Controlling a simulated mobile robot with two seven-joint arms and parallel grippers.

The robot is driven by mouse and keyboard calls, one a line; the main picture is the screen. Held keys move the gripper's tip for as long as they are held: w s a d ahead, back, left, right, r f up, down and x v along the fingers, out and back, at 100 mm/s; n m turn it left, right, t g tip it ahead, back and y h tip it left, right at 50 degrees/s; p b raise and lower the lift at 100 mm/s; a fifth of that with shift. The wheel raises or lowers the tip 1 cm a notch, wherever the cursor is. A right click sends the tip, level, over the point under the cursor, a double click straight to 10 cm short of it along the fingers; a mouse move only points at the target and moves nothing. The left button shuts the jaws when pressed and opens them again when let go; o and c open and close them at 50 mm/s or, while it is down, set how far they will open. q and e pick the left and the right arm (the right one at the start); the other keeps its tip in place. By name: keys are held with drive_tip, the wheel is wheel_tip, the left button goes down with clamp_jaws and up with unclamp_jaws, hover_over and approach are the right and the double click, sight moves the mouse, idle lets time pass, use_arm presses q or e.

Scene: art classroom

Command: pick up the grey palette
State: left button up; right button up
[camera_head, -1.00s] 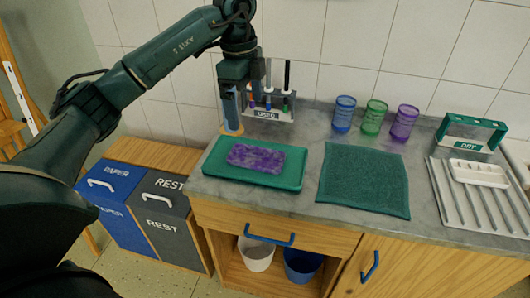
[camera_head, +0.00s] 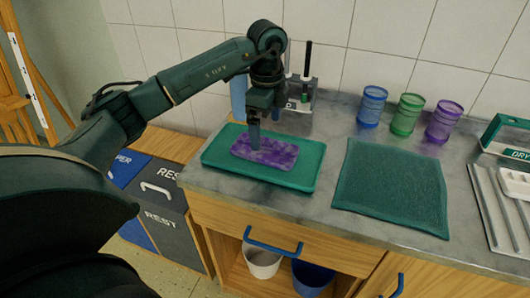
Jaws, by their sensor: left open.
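A flat rectangular palette (camera_head: 264,153), smeared over with purple paint, lies on a green tray (camera_head: 303,178) on the counter. Purple covers most of its top, so little grey shows. My left gripper (camera_head: 263,127) is open and points down over the far left part of the palette. One finger is just above or at its far edge; I cannot tell whether it touches. The gripper hides a small part of the palette's far edge. My right gripper is not in view.
A brush holder (camera_head: 301,98) stands behind the tray by the wall. Blue (camera_head: 371,107), green (camera_head: 406,115) and purple (camera_head: 443,122) cups stand at the back. A green cloth (camera_head: 392,186) lies right of the tray. A drying rack (camera_head: 482,200) with a white palette (camera_head: 514,179) is far right.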

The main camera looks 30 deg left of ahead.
sight(265, 152)
use_arm(q)
drive_tip(key=f, duration=0.4)
drive_tip(key=shift+s+f, duration=0.1)
drive_tip(key=shift+s, duration=0.25)
drive_tip(key=shift+f, duration=0.6)
drive_tip(key=shift+c, duration=0.4)
drive_tip(key=c, duration=1)
drive_tip(key=shift+r, duration=0.1)
